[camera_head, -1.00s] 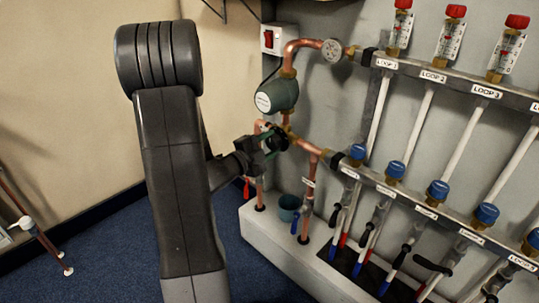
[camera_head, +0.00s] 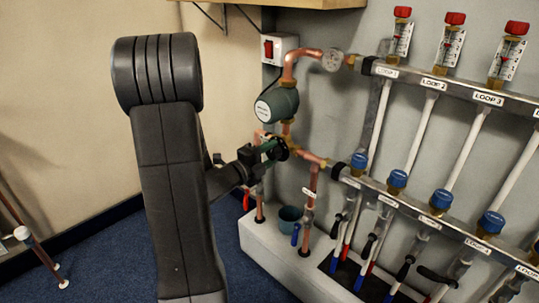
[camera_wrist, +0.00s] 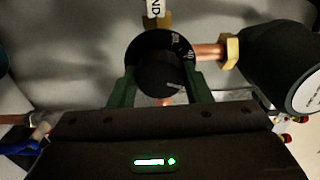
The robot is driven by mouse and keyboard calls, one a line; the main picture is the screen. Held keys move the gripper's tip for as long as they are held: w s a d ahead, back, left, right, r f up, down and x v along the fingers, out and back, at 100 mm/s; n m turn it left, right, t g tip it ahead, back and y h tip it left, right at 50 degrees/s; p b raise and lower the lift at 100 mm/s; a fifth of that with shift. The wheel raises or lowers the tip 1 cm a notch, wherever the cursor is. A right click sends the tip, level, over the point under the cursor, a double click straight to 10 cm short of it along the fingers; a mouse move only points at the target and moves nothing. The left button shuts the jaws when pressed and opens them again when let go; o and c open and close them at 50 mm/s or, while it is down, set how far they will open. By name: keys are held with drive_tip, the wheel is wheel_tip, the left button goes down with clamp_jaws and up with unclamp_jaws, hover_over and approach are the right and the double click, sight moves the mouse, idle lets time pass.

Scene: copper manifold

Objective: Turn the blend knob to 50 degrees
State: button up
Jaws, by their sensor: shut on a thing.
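The blend knob (camera_wrist: 160,76) is a round black knob with a pale pointer line, seen in the wrist view. The pointer is towards the lower right of its face. A black dial ring with white marks surrounds it, and a white label (camera_wrist: 155,8) ending in "ND" is above. The green fingers of my gripper (camera_wrist: 160,88) are on both sides of the knob, shut on it. In the head view my gripper (camera_head: 268,149) is at the copper pipework below the green pump (camera_head: 276,104); the knob is mostly hidden there.
A pressure gauge (camera_head: 332,60) and red switch box (camera_head: 279,48) are above. The manifold bars with blue caps (camera_head: 397,180) and red-topped flow meters (camera_head: 449,42) run to the right. A small bucket (camera_head: 290,218) stands on the white ledge below. Blue carpet is open in front.

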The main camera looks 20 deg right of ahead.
drive_tip(key=o, duration=1)
drive_tip(key=shift+a, duration=0.1)
drive_tip(key=p+v, duration=0.3)
drive_tip(key=v, duration=1)
drive_tip(key=shift+s+a, duration=0.25)
drive_tip(key=shift+a, duration=0.05)
drive_tip(key=shift+d+f, duration=0.1)
drive_tip(key=b+x, duration=0.3)
drive_tip(key=x, duration=1)
drive_tip(key=shift+w+d, duration=0.25)
drive_tip(key=shift+d, duration=0.1)
drive_tip(key=shift+a, duration=0.15)
